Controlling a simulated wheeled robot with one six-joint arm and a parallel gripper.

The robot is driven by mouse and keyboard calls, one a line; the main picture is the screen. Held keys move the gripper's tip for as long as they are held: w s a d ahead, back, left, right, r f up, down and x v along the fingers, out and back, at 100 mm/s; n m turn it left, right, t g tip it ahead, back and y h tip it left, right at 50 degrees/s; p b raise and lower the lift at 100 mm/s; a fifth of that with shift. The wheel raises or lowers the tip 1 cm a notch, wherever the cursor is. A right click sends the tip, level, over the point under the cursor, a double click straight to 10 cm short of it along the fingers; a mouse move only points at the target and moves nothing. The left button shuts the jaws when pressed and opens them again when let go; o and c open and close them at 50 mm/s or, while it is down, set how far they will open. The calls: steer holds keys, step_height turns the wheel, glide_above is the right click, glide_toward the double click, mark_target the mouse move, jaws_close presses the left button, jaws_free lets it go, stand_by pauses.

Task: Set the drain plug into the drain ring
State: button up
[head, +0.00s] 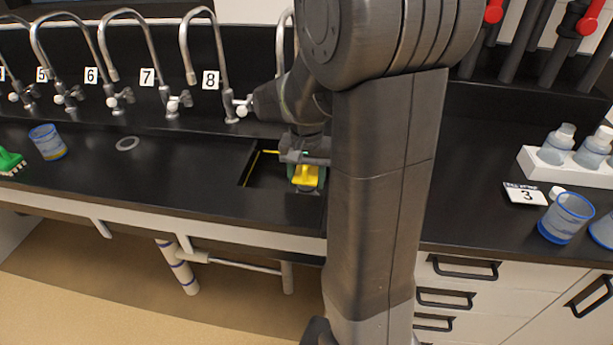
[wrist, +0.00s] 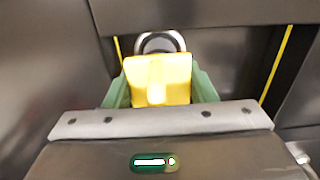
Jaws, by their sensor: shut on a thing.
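The yellow drain plug (head: 306,176) is held in my gripper (head: 304,184) over the dark sink. In the wrist view the plug (wrist: 158,78) sits between the two green fingers of my gripper (wrist: 160,88), which are shut on it. A pale grey ring with a dark middle, which looks like the drain ring (wrist: 170,36), shows just beyond the plug in the wrist view. The plug covers the ring's near part. The height of the plug above the ring cannot be told. In the head view my arm hides part of the sink and the ring does not show.
Yellow lines mark the sink's sides. Several curved taps line the back, including one by label 8 (head: 211,80). A blue-rimmed cup (head: 47,142), a green brush (head: 10,162) and a grey ring (head: 127,143) are on the left counter. A white bottle rack (head: 565,168) stands at right.

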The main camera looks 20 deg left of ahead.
steer(key=shift+f, duration=0.35)
steer(key=o, duration=1)
steer(key=shift+c, duration=0.2)
steer(key=shift+r, duration=0.1)
step_height(320, 180, up, 13)
steer(key=shift+f+p, duration=0.2)
steer(key=shift+p, duration=0.5)
steer(key=shift+f+b, duration=0.65)
steer(key=shift+f, duration=4.85)
